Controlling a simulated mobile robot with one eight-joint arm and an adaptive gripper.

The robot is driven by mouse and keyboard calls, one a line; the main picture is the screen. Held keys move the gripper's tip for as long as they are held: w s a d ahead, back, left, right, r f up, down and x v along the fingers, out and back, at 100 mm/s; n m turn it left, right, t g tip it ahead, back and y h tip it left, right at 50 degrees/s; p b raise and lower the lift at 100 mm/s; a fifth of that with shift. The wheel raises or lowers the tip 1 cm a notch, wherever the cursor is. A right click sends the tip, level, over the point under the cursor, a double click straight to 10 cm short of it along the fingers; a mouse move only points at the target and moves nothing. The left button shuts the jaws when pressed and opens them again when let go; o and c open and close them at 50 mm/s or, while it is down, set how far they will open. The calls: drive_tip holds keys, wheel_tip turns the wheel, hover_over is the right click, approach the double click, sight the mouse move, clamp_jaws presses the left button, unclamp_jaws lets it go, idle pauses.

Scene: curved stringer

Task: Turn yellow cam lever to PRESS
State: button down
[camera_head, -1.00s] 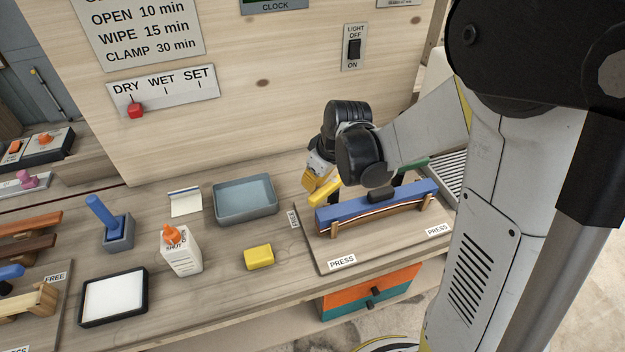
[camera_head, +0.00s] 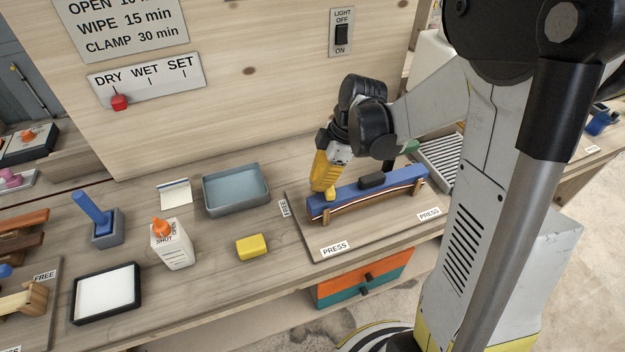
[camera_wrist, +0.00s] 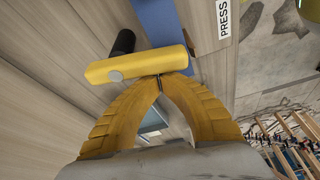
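The yellow cam lever (camera_wrist: 135,65) lies across the end of the blue bar (camera_wrist: 162,22) in the wrist view, with a black cylinder beside it. In the head view, a short yellow end of the lever (camera_head: 330,193) shows over the left end of the blue bar (camera_head: 350,192). My gripper (camera_wrist: 159,78) has its yellow fingertips together against or very near the lever's side, with nothing visible between them. In the head view my gripper (camera_head: 326,186) reaches down there and hides much of the lever. A FREE label (camera_head: 283,208) and a PRESS label (camera_head: 334,248) mark the board.
A second PRESS label (camera_head: 429,214) is at the right. A black block (camera_head: 372,181) sits on the blue bar. A grey tray (camera_head: 236,190), yellow block (camera_head: 253,247) and glue bottle (camera_head: 172,245) stand left of the board. The bench front around the PRESS labels is clear.

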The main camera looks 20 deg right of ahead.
drive_tip(key=shift+s+d, duration=0.3)
drive_tip(key=shift+d, duration=0.15)
idle(0.5)
wheel_tip(320, 180, up, 10)
drive_tip(key=p, duration=0.3)
drive_tip(key=shift+a+f, duration=0.25)
drive_tip(key=shift+a, duration=0.15)
drive_tip(key=shift+s, duration=0.1)
